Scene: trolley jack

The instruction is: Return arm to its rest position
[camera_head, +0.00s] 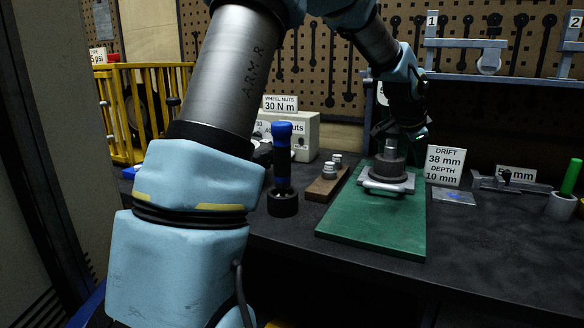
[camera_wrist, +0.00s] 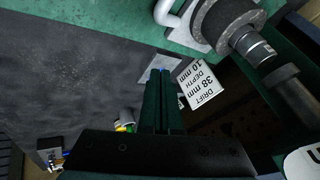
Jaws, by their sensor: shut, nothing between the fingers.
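My light-blue arm (camera_head: 180,190) rises from the lower left and reaches across the top to the right. My gripper (camera_head: 412,136) is above and just behind the grey cylindrical part (camera_head: 388,168), at the back of the green mat (camera_head: 370,230). In the wrist view its two dark fingers (camera_wrist: 162,78) lie together with nothing between them. The cylindrical part shows there at the upper right (camera_wrist: 228,18), apart from the fingertips. Whether the gripper touches anything is hard to tell in the head view.
A blue-handled tool (camera_head: 283,165) stands left of the mat, beside a wooden block (camera_head: 327,180) with small metal pieces. A drift sign (camera_head: 444,166) and a caliper-like tool (camera_head: 510,184) are to the right. The pegboard (camera_head: 325,70) stands behind. The front-right bench is clear.

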